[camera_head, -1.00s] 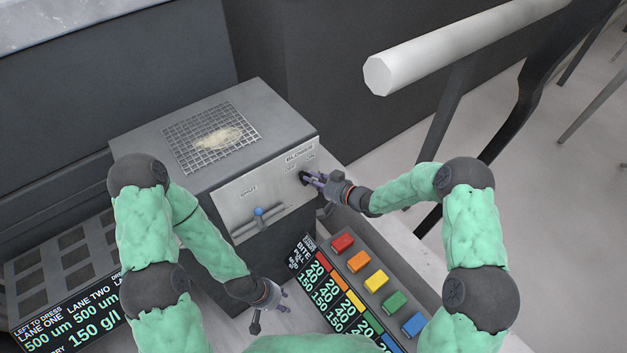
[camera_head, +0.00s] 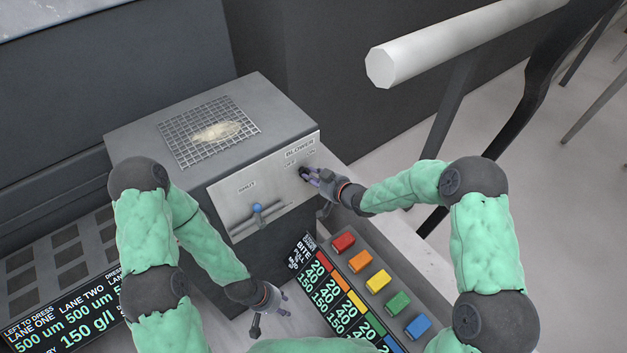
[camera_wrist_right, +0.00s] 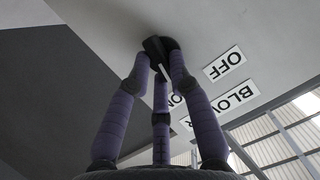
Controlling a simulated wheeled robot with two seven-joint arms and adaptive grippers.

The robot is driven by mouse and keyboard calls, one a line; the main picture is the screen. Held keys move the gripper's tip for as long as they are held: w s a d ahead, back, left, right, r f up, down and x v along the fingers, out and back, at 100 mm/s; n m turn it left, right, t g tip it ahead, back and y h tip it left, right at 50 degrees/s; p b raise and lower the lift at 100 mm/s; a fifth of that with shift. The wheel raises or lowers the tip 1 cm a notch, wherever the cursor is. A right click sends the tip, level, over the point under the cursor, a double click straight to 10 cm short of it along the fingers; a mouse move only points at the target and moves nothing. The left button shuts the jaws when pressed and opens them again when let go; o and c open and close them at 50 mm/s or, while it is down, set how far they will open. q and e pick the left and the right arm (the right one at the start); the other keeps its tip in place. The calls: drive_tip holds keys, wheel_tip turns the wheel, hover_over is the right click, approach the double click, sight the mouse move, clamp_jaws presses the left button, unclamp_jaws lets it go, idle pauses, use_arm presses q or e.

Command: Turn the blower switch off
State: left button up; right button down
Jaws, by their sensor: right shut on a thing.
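The blower switch is a black knob on the light front panel (camera_head: 240,217) of a grey box, under the word BLOWER with OFF and ON labels. In the right wrist view the black knob (camera_wrist_right: 158,46) has a pale line on it. My right gripper (camera_head: 308,174) has its purple fingers closed around the knob; the fingertips (camera_wrist_right: 160,68) touch its sides. The fingers partly hide the knob and the ON label. My left gripper (camera_head: 272,308) hangs low in front of the box, away from the panel, with its fingers apart and nothing between them.
A blue-tipped lever (camera_head: 257,208) sits in a slot marked SHUT on the same panel. A wire mesh (camera_head: 208,132) with pale material tops the box. A tray of coloured blocks (camera_head: 376,281) stands below my right arm. A white rail (camera_head: 465,43) runs behind it.

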drive_tip(key=shift+s+a+f+n+t+h+b, duration=0.15)
drive_tip(key=shift+n+t+h+b, duration=0.45)
drive_tip(key=shift+n+b, duration=0.8)
drive_tip(key=shift+s+a+n+t+h+b, duration=0.2)
drive_tip(key=shift+n+t+h+b, duration=0.55)
drive_tip(key=shift+b, duration=1.1)
drive_tip(key=shift+s+a+f+n+t+h+b, duration=0.2)
drive_tip(key=shift+n+h+b, duration=0.35)
drive_tip(key=shift+n+b, duration=0.95)
drive_tip(key=shift+r, duration=0.15)
drive_tip(key=c, duration=1.1)
unclamp_jaws()
drive_tip(key=shift+w, duration=0.1)
drive_tip(key=shift+r, duration=0.1)
drive_tip(key=shift+r, duration=0.1)
